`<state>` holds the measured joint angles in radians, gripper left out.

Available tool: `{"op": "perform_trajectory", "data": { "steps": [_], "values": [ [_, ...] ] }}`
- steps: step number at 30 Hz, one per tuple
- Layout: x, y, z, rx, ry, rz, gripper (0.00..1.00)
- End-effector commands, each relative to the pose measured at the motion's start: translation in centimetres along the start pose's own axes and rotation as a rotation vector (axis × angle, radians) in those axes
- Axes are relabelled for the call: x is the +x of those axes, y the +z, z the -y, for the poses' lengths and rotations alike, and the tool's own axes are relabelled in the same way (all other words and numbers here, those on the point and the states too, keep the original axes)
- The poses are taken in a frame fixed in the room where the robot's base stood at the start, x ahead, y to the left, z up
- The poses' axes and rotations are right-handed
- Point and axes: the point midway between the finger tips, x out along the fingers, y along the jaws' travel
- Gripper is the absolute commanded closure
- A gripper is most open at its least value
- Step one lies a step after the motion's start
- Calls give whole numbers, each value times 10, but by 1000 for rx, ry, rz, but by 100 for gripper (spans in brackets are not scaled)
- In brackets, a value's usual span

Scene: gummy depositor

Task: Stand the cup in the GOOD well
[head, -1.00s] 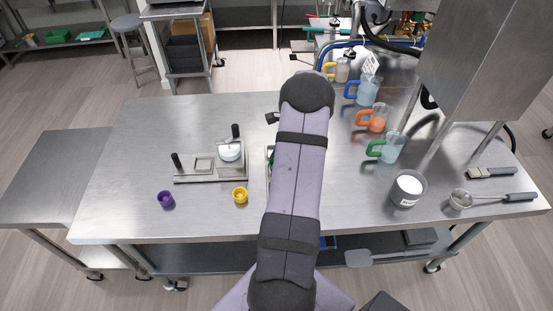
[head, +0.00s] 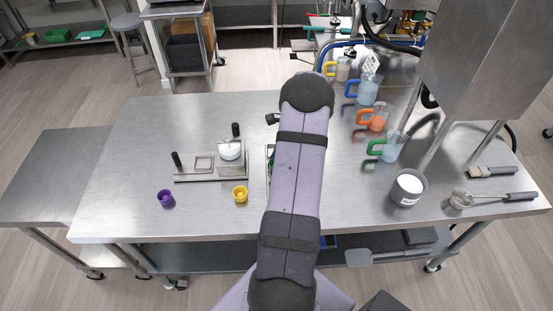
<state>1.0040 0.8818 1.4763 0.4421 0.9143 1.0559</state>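A purple cup (head: 166,198) and a yellow cup (head: 240,194) stand apart on the steel table, near its front edge. I cannot tell which one the task means. A tray (head: 270,150) with something green in it shows only as a narrow strip at the left of my arm, which hides the rest. No well marked GOOD can be read. My arm reaches up the middle of the picture. A small dark part sticks out left of its upper end, but my gripper's fingers are hidden.
A metal fixture (head: 212,174) with two black-handled parts and a white round piece stands behind the yellow cup. Several handled jugs, including a green-handled one (head: 388,147), a labelled dark pot (head: 407,187), a ladle (head: 461,199) and a brush (head: 492,171) occupy the right. The table's left is clear.

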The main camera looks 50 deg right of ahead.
Motion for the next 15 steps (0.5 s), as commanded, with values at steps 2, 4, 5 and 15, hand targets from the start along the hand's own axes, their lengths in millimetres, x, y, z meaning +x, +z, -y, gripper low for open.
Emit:
{"op": "perform_trajectory", "data": {
  "steps": [2, 4, 5, 15],
  "values": [
    [3, -1, 0, 0, 0, 0, 100],
    [5, -2, 0, 0, -1, 0, 100],
    [6, -2, 0, 0, -1, 0, 100],
    [5, -2, 0, 0, 0, 0, 100]
  ]
}}
